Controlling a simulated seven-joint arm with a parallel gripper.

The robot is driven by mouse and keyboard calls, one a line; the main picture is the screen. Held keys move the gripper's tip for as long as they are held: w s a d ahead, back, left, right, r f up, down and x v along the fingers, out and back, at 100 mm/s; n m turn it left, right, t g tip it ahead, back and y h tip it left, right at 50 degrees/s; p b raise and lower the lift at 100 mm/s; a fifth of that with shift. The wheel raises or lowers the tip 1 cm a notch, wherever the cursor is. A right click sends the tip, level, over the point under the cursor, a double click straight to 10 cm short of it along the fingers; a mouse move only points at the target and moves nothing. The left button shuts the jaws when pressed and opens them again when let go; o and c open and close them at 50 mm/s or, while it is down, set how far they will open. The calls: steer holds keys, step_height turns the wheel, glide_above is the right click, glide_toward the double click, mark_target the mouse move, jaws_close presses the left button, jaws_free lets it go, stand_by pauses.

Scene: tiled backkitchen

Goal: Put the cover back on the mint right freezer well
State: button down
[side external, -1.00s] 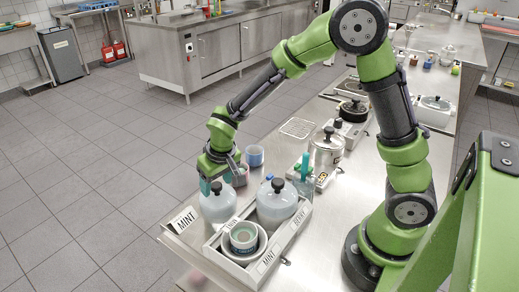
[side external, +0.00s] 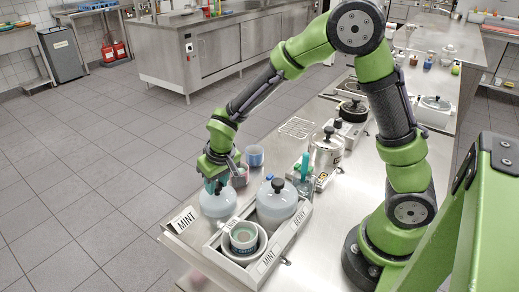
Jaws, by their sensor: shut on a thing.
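I cannot tell whether the cover touches the counter. The grey freezer box (side external: 212,250) has two wells. The nearer well is uncovered and shows a round tub (side external: 243,237) with a greenish centre; a MINT label (side external: 268,261) is on the box front beside it. The farther well bears a similar domed cover (side external: 278,207) with a black knob, beside a BERRY label.
A pink cup (side external: 240,175) and a blue cup (side external: 254,156) stand behind my gripper.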

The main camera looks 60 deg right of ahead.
mark_target(216, 201)
steer(key=w+a+r+v, duration=0.1)
steer(key=w+a+v, duration=0.1)
steer(key=v, duration=1)
steer(key=s+a+n+g+y, duration=0.1)
steer(key=s+a+n+y, duration=0.35)
steer(key=s+n, duration=0.85)
steer(key=shift+m+h, duration=0.5)
steer(key=shift+h, duration=0.25)
steer(key=shift+s+a+f, duration=0.2)
steer(key=shift+f, duration=0.85)
steer(key=shift+s+a+f, duration=0.15)
steer(key=shift+f, duration=0.85)
steer(key=shift+s+a+f, duration=0.2)
steer(key=shift+f, duration=0.85)
steer(key=shift+f, duration=0.15)
steer(key=c, duration=0.7)
jaws_free()
steer(key=shift+o, duration=0.2)
